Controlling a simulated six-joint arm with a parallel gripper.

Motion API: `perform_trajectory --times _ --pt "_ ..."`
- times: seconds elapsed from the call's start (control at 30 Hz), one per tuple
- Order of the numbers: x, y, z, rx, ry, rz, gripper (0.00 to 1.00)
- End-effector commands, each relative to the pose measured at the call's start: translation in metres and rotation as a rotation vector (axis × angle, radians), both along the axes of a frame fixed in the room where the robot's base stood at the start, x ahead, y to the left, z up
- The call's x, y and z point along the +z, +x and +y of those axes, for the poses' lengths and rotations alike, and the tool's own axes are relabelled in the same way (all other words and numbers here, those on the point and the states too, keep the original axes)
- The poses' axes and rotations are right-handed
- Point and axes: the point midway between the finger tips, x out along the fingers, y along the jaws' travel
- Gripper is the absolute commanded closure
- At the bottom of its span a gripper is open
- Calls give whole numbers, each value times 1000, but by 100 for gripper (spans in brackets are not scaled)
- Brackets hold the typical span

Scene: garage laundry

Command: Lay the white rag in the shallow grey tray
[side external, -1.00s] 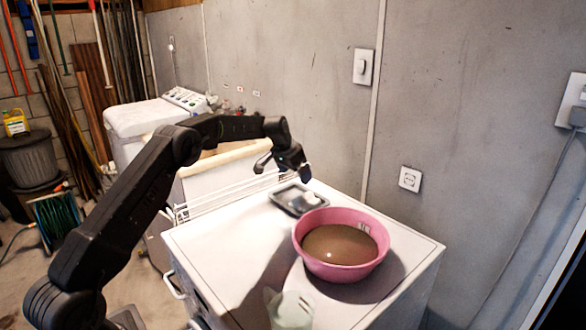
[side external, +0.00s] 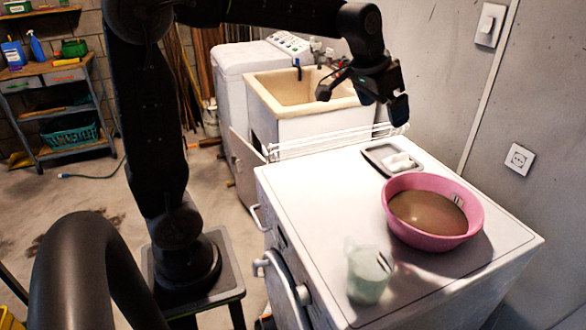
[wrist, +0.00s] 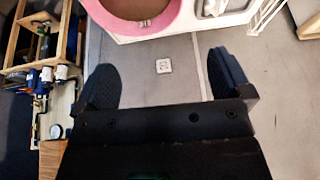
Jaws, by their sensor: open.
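The shallow grey tray (side external: 372,153) lies on the white machine top near its back edge, behind the pink basin. The white rag (side external: 400,163) lies bunched inside the tray, toward its right side. My gripper (side external: 362,100) is open and empty, above and apart from the tray. In the wrist view my gripper (wrist: 165,80) shows two dark fingers spread wide with nothing between them. A small part of the tray and rag seems to show at the top edge of that view.
The pink basin (side external: 465,232) of brown liquid stands in front of the tray. A translucent jug (side external: 368,275) stands near the front edge. A white wire rack (side external: 335,143) runs along the back left edge, beside a cream sink (side external: 300,90). The machine top's left part is clear.

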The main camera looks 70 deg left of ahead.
Motion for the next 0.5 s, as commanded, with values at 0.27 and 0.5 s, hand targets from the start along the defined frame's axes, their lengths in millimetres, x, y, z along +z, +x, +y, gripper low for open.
perform_trajectory --times 0.27,0.5 --pt "-13 -139 -52 -5 -3 -38 3" --pt "-47 -206 -65 -3 -10 -54 3"
